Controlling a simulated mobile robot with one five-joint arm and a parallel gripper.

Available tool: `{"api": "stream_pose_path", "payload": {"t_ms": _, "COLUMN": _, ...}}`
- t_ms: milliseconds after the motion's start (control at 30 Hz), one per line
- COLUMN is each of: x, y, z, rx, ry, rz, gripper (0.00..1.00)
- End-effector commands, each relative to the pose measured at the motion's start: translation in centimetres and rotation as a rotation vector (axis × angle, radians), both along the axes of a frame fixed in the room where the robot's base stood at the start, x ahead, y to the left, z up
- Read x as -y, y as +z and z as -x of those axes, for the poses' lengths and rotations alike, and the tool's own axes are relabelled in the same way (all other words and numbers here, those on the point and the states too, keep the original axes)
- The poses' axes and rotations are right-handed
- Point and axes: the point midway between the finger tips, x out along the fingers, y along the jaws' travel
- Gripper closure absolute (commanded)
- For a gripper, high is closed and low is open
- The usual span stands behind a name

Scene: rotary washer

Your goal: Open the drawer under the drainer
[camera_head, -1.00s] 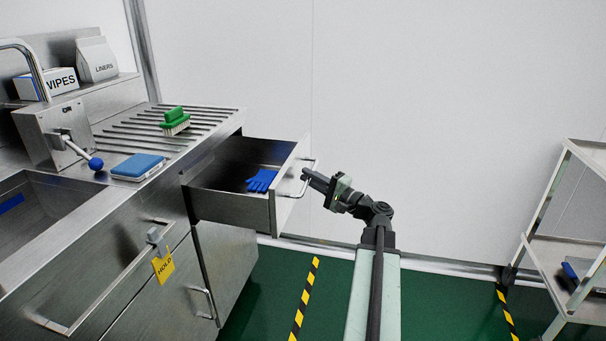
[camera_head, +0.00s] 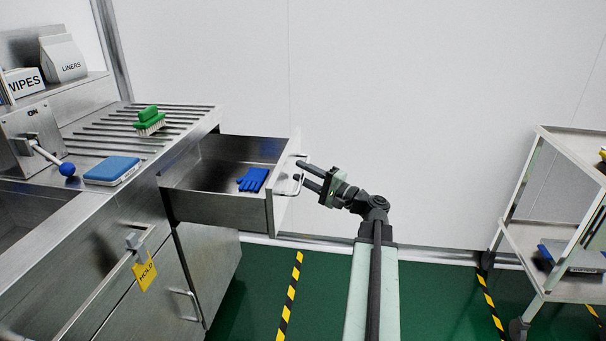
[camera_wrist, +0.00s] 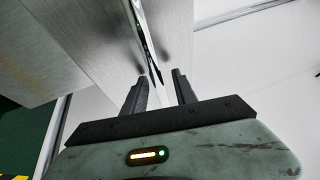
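The drawer (camera_head: 222,208) under the ribbed drainer (camera_head: 170,122) stands well out from the cabinet, its inside showing. A blue glove (camera_head: 253,179) lies in it. Its bar handle (camera_head: 291,191) is on the front face, close to my fingertips. My gripper (camera_head: 301,171) is at the drawer front from the right, its two fingers spread apart. The drawer front fills the upper left there; I cannot tell whether a finger touches the handle.
A green brush (camera_head: 149,121) stands on the drainer and a blue sponge (camera_head: 112,170) lies left of it. A yellow HOLD tag (camera_head: 144,272) hangs at the lower front. A shelf cart (camera_head: 540,230) stands at right. Floor between drawer and cart is mostly clear.

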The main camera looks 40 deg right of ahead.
Motion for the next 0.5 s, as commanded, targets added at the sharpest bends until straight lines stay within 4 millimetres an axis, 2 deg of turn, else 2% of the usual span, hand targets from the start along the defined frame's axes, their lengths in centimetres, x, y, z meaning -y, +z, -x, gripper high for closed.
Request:
{"api": "stream_pose_path", "payload": {"t_ms": 233, "x": 0.1, "y": -0.2, "z": 0.5, "rx": -0.001, "ry": 0.001, "rz": 0.0, "gripper": 0.66}}
{"api": "stream_pose_path", "payload": {"t_ms": 500, "x": 1.6, "y": -1.2, "z": 5.3, "rx": -0.001, "ry": 0.0, "rz": 0.001, "gripper": 0.66}}
